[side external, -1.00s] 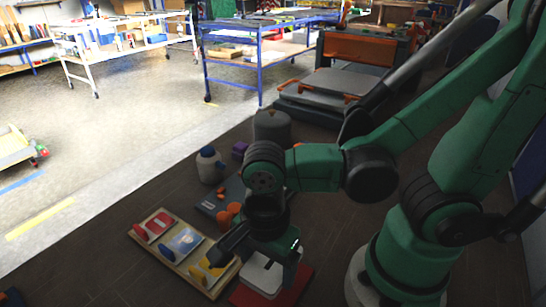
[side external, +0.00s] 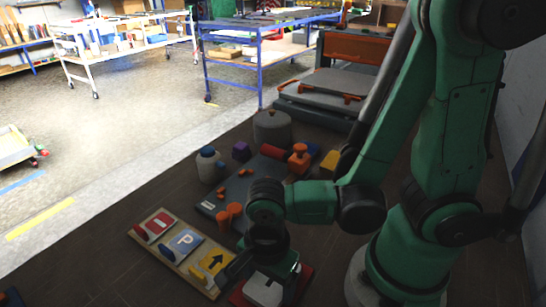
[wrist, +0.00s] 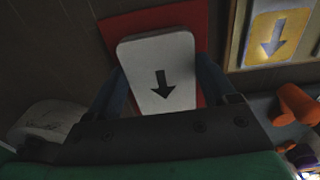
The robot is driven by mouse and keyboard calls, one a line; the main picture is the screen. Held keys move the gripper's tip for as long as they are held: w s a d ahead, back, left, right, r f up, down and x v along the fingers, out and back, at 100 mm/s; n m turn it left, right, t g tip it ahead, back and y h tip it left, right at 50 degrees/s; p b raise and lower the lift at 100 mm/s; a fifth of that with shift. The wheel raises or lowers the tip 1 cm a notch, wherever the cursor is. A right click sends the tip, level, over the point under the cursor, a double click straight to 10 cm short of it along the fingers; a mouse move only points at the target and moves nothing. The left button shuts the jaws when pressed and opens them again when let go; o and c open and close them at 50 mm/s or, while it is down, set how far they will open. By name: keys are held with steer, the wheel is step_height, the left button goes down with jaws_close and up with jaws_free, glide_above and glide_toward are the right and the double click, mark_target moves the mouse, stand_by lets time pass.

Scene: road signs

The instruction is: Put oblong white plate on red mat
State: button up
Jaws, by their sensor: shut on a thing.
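The oblong white plate (wrist: 160,70) carries a black arrow and sits between my gripper's fingers (wrist: 160,90) in the wrist view. It is also partly visible as a white shape (side external: 263,289) in the side external view. My gripper (side external: 270,275) is shut on the plate. The red mat (wrist: 125,24) lies behind and under the plate in the wrist view, showing along its top and right sides. In the side view a red edge (side external: 303,284) of the mat shows beside my gripper. Whether the plate touches the mat cannot be told.
A wooden board (side external: 165,253) with red, blue and yellow sign plates stands left of my gripper. A grey slab (side external: 235,195) with orange pieces lies behind. Several bottles and blocks stand farther back. A white lettered object (wrist: 45,122) is at the wrist view's left.

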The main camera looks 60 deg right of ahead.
mark_target(268, 285)
steer(key=o, duration=1.3)
steer(key=shift+c, duration=0.2)
steer(key=shift+r, duration=5.9)
steer(key=w+d+n+t, duration=0.7)
steer(key=w+d+n, duration=0.2)
steer(key=n, duration=0.9)
steer(key=shift+d+r, duration=0.4)
steer(key=shift+w, duration=0.1)
